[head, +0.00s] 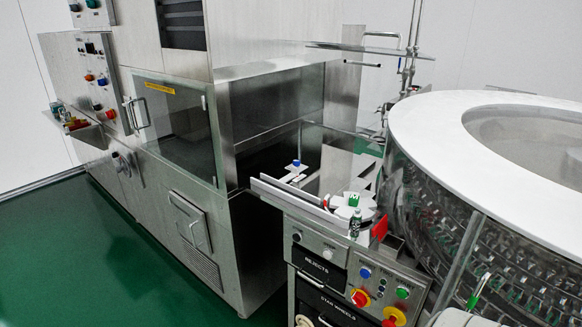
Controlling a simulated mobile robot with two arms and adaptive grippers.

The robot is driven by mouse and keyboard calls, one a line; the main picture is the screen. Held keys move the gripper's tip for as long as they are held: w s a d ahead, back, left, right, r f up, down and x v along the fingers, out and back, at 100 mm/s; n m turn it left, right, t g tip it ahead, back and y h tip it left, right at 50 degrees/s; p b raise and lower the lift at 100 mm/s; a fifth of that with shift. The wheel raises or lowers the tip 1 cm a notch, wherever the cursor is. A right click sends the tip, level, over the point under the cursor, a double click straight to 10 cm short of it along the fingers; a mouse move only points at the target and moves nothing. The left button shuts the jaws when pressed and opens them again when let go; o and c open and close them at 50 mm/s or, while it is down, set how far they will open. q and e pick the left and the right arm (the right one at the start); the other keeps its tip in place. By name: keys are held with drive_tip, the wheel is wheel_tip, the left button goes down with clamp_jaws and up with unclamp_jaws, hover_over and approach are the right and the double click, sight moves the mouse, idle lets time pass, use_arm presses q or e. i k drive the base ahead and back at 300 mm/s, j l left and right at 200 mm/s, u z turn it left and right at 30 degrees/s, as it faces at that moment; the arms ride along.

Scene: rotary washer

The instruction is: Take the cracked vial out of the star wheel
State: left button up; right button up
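The white star wheel (367,213) sits on the steel deck between the cabinet and the large round washer, with a small green part (353,200) at its top. A small dark vial (355,223) stands upright at the wheel's front edge. It is too small to tell whether it is cracked or seated in a pocket.
A red plate (380,228) stands right of the wheel. A rail (290,203) runs along the deck's front, above the REJECTS panel (318,267) and the buttons. The round washer (450,215) fills the right. Green floor (100,260) is clear at left.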

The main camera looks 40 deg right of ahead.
sight(356, 216)
drive_tip(key=i+z, duration=0.3)
drive_tip(key=i, duration=0.55)
drive_tip(key=i+j+z, duration=0.15)
drive_tip(key=i+z, duration=0.2)
drive_tip(key=i, duration=0.5)
drive_tip(key=i+z, duration=0.4)
drive_tip(key=i+j+z, duration=0.1)
drive_tip(key=z, duration=0.3)
drive_tip(key=i+j+z, duration=0.25)
drive_tip(key=i+z, duration=0.15)
drive_tip(key=z, duration=1.85)
